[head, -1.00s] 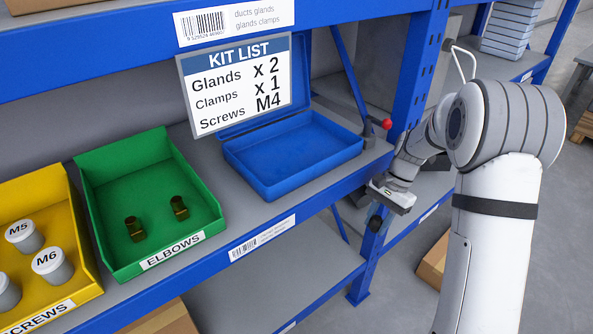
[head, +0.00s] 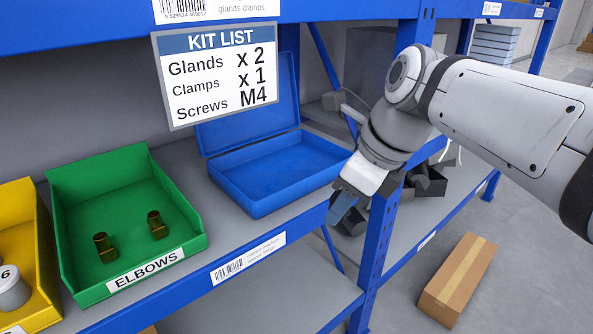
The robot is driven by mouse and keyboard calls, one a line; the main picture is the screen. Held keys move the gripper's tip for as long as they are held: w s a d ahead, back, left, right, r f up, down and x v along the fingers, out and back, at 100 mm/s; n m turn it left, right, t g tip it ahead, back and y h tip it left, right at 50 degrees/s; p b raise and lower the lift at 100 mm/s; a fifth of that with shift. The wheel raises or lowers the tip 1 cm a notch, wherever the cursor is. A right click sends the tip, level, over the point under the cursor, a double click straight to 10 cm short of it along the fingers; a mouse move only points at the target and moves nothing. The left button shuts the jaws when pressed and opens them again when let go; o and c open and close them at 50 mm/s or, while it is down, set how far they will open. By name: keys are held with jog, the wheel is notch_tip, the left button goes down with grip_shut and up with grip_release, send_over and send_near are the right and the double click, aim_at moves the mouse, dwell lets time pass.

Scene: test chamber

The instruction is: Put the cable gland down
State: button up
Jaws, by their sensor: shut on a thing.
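My gripper (head: 343,207) hangs in front of the shelf edge, to the right of and below the front right corner of the open blue case (head: 258,205). It points down and is shut on the cable gland. The gland is small and dark at the fingertips and cannot be made out clearly against the dark things behind. The blue case lies on the shelf with its lid raised at the back, and its visible floor is empty. The kit list sign (head: 217,80) hangs in front of the lid and reads Glands x 2, Clamps x 1, Screws M4.
A green bin (head: 70,265) labelled ELBOWS holds two brass elbows (head: 105,247). A yellow bin (head: 40,300) stands left of it. A blue upright (head: 379,245) is close to my gripper. Dark bins (head: 428,185) lie beyond it. A cardboard box (head: 457,280) is on the floor.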

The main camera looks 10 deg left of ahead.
jog(key=shift+w+a, duration=0.1)
jog(key=shift+a, duration=0.25)
jog(key=w+a, duration=0.4)
jog(key=w+a+b, duration=0.1)
jog(key=w+a, duration=0.3)
jog(key=a, duration=0.1)
jog(key=w+a+f+b, duration=0.1)
jog(key=w+a, duration=0.3)
jog(key=a, duration=0.1)
jog(key=shift+w+a, duration=0.2)
jog(key=shift+s+d+f, duration=0.1)
jog(key=shift+f, duration=0.4)
notch_tip(320, 180, down, 5)
jog(key=b, duration=0.2)
jog(key=shift+r+b, duration=0.1)
jog(key=shift+b, duration=0.3)
